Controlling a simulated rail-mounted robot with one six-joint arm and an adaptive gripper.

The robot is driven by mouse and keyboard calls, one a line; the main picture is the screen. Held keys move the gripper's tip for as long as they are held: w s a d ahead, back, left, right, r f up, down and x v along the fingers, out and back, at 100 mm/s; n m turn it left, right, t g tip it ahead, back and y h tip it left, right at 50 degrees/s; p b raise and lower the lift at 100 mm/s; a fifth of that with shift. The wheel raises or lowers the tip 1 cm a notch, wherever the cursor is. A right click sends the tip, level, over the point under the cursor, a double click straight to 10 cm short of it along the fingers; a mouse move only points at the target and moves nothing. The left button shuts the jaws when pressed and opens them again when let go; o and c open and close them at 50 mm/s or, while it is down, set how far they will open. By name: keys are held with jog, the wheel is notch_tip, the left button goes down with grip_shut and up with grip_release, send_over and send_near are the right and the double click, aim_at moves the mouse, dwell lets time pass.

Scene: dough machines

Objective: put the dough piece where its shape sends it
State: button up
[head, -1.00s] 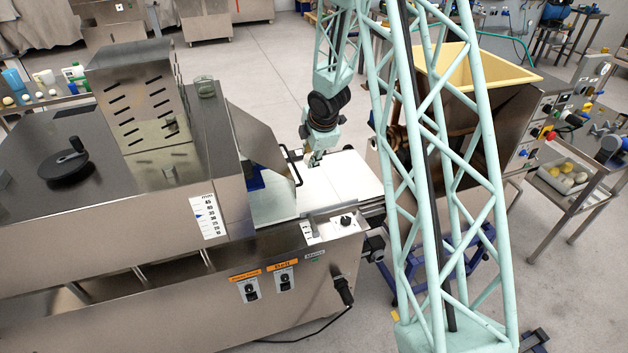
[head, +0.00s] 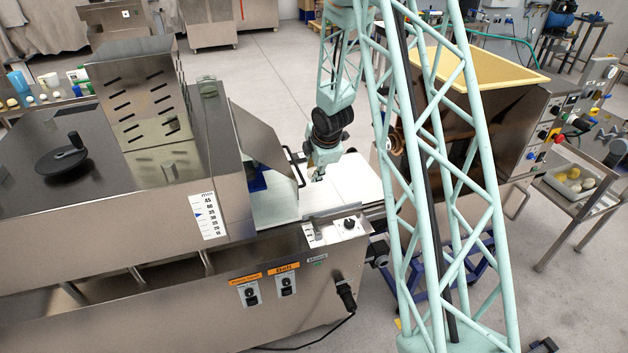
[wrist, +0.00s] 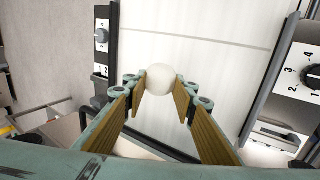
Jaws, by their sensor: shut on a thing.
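The dough piece (wrist: 161,78) is a smooth, pale, rounded ball in the wrist view. My gripper (wrist: 163,88) is shut on it, with the wood-coloured finger pads on either side. The ball is over the white belt (wrist: 205,25); I cannot tell whether it touches the belt. In the head view my gripper (head: 318,174) is low over the white belt (head: 355,180) at the outlet of the steel machine (head: 110,255). The dough is too small to make out there.
Belt side rails and a control knob (head: 349,224) flank the belt. A machine with a yellow hopper (head: 540,82) stands at right, beside a cart tray (head: 548,183) holding several yellow and white pieces. A side table with cups and balls is at far left.

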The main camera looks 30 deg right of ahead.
jog(key=shift+f+b, duration=0.7)
jog(key=shift+f, duration=1.15)
jog(key=shift+f, duration=0.15)
jog(key=o, duration=0.9)
jog(key=shift+r, duration=0.2)
jog(key=shift+s+r, duration=0.1)
jog(key=shift+r, duration=0.1)
jog(key=shift+p+v, duration=1.5)
jog(key=shift+v, duration=4.25)
